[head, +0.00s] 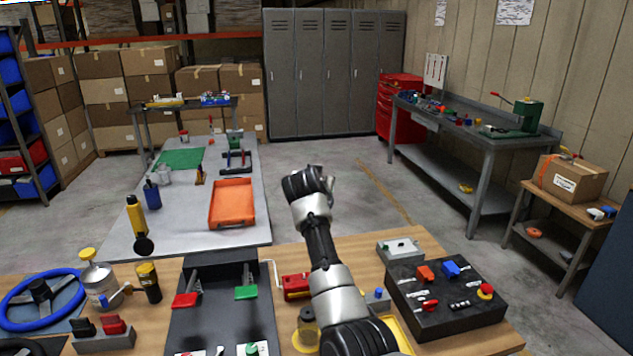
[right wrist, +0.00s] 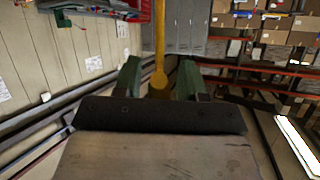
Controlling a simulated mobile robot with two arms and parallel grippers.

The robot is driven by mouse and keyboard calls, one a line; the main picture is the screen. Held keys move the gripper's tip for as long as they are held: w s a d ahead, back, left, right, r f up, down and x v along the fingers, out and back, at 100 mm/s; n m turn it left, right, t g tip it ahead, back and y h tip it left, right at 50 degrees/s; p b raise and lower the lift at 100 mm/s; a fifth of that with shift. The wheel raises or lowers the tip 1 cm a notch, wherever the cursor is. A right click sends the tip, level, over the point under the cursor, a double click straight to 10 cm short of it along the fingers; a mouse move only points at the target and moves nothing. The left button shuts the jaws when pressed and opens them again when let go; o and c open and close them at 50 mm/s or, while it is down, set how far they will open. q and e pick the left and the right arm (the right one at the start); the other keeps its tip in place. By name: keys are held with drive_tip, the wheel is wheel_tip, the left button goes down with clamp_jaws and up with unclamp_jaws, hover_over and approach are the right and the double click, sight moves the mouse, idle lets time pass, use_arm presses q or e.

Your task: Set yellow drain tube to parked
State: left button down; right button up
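In the right wrist view, a yellow tube (right wrist: 160,40) with a rounded end runs down from the top edge to between the fingers of my right gripper (right wrist: 159,82). The two green-grey fingers stand apart, with a visible gap on each side of the tube. In the head view, my right gripper (head: 310,183) is raised over the far edge of the wooden bench, and the tube cannot be made out there. A yellow round part (head: 306,327) shows beside my arm low on the bench; I cannot tell whether it belongs to the tube. My left gripper is out of view.
The wooden bench holds a black control box (head: 440,315), a grey switch box (head: 400,249), a red block (head: 296,286), a black pedal panel (head: 222,325) and a blue steering wheel (head: 40,297). A grey table with an orange tray (head: 231,203) stands beyond. Floor to its right is open.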

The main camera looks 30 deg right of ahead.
drive_tip(key=shift+o, duration=0.3)
drive_tip(key=shift+w+r, duration=0.1)
drive_tip(key=b+v, duration=0.4)
drive_tip(key=v, duration=0.6)
drive_tip(key=shift+s+a, duration=0.15)
drive_tip(key=shift+s, duration=0.15)
drive_tip(key=shift+r, duration=0.1)
